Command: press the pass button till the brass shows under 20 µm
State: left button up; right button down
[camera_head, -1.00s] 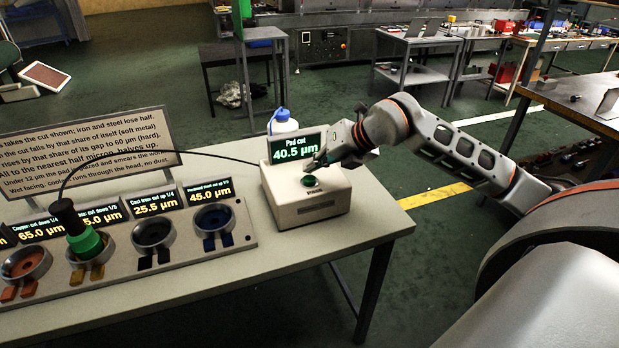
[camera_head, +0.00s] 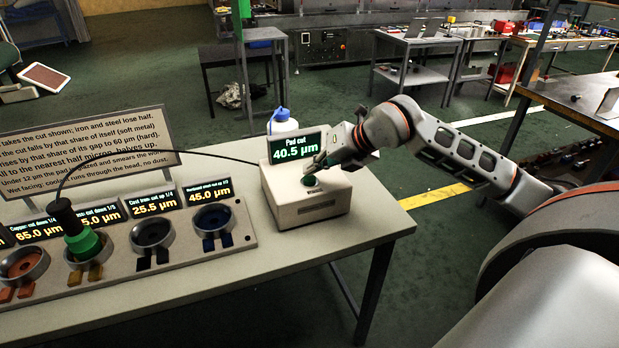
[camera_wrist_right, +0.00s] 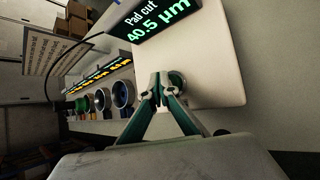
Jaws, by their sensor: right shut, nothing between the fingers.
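The pass button (camera_head: 310,181) is a green round button on top of a white box (camera_head: 312,211); it also shows in the wrist view (camera_wrist_right: 177,80), partly behind my fingers. My right gripper (camera_head: 313,168) is shut and empty, its fingertips (camera_wrist_right: 160,92) pointing down right at the button; I cannot tell whether they touch it. The pad display (camera_head: 296,146) on the box reads "Pad cut 40.5 µm". The brass display (camera_head: 100,216) shows "5.0 µm", its leading digit hidden by the green and black head (camera_head: 80,236) standing in the second cup. My left gripper is not in view.
A grey panel (camera_head: 200,262) holds several cups with displays: copper 65.0, cast iron 25.5, hardened steel 45.0 µm. A black cable arches from the head to the box. A white bottle (camera_head: 283,124) stands behind the box. A text sign (camera_head: 80,155) stands at the left.

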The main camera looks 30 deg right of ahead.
aim_at(313, 178)
jog(key=shift+f+b, duration=0.4)
jog(key=shift+f, duration=0.2)
dwell(0.6)
jog(key=shift+r, duration=0.1)
jog(key=shift+r+p, duration=0.55)
jog(key=shift+r, duration=0.35)
jog(key=shift+r+p, duration=1.55)
jog(key=shift+r, duration=1.05)
jog(key=shift+f, duration=0.1)
